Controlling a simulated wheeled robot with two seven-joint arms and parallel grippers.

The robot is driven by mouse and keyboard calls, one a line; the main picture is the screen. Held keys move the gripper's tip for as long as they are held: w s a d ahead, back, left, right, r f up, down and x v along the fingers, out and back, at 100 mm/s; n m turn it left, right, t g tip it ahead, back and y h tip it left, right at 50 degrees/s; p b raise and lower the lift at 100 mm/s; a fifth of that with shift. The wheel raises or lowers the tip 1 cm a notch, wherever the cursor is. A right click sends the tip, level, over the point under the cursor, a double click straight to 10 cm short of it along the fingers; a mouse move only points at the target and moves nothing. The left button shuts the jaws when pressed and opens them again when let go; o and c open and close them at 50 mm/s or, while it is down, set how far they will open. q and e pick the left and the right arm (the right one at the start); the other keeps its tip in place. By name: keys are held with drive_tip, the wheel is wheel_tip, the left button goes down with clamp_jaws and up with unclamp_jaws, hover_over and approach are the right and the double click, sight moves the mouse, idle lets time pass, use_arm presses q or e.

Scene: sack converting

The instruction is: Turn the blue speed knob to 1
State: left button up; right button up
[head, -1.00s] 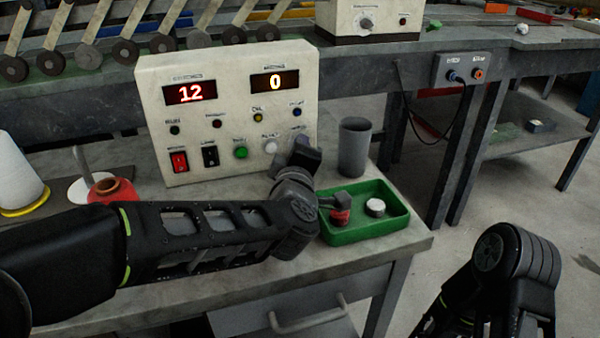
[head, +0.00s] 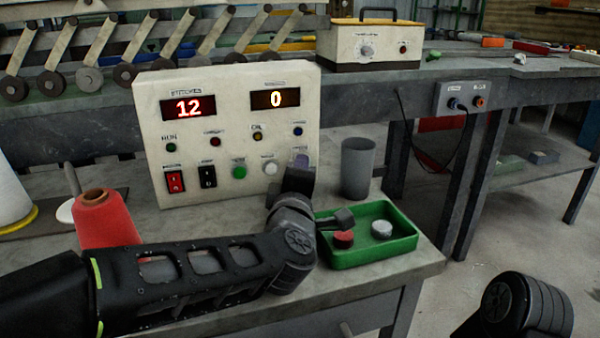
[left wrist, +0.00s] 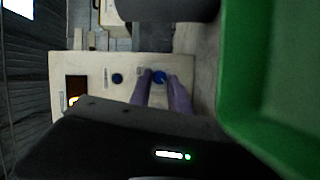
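The cream control panel (head: 225,120) stands on the bench, with "12" on its left display and "0" on its right. The blue speed knob (left wrist: 159,77) shows in the left wrist view between the two purple fingers of my left gripper (left wrist: 160,82). The fingers are parted, one on each side of the knob; I cannot tell whether they touch it. In the head view my left gripper (head: 300,162) is at the panel's lower right and hides the knob. The knob's setting is not readable. My right gripper is out of view; only a dark part of that arm shows.
A green tray (head: 410,242) with a red and a white piece sits right of my left wrist. A grey cup (head: 357,168) stands beside the panel. A red thread cone (head: 104,220) is near my left forearm. Green (head: 239,170) and white buttons sit left of the knob.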

use_arm(q)
drive_tip(key=o, duration=0.3)
drive_tip(key=shift+s, duration=0.15)
drive_tip(key=s, duration=0.2)
drive_tip(key=s+p, duration=0.1)
drive_tip(key=s, duration=0.3)
drive_tip(key=shift+s+a+r, duration=0.2)
drive_tip(key=shift+s+a, duration=0.05)
drive_tip(key=shift+s, duration=0.5)
drive_tip(key=shift+f, duration=0.1)
